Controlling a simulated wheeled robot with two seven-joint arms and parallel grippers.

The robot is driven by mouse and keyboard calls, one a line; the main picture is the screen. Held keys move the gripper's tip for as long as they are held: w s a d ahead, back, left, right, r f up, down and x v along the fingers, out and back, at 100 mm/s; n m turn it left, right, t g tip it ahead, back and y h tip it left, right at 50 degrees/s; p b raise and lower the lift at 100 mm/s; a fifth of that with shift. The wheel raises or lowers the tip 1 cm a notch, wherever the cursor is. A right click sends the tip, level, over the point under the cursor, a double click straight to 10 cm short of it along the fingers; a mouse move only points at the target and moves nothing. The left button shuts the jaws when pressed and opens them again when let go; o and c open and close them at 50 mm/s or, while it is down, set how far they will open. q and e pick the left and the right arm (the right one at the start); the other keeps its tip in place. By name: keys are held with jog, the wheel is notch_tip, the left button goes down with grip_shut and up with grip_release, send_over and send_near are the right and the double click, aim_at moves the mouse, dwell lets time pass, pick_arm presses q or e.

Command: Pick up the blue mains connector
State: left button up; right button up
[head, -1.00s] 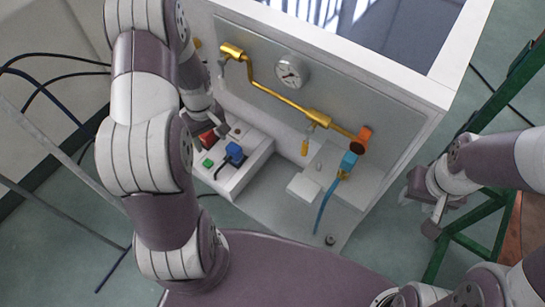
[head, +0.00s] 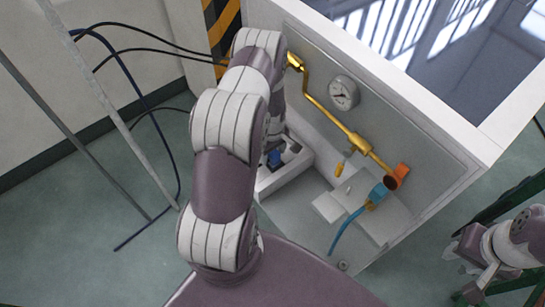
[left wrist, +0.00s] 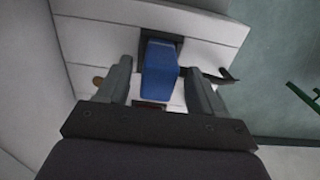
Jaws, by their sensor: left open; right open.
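The blue mains connector (left wrist: 160,70) sits at a dark socket on the white control box (left wrist: 205,25), with a black cable running to the right. My left gripper (left wrist: 160,88) is open in the left wrist view, with one finger on each side of the connector. Whether the fingers touch it is not clear. In the head view the connector (head: 274,158) shows small beside my left arm, which hides most of the box and the left gripper. My right gripper (head: 466,270) is open and empty at the lower right, away from the generator.
The generator panel carries a yellow gas pipe (head: 325,112), a round gauge (head: 343,93) and a blue hose (head: 346,232) with a blue fitting. Black cables (head: 150,110) and grey poles (head: 100,90) stand at the left. A green frame (head: 505,205) is at the right.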

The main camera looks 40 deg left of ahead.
pick_arm(q)
jog(key=shift+w+f, duration=0.1)
jog(key=shift+f, duration=0.7)
jog(key=c, duration=1.2)
jog(key=shift+o, duration=0.2)
jog(key=shift+r, duration=0.1)
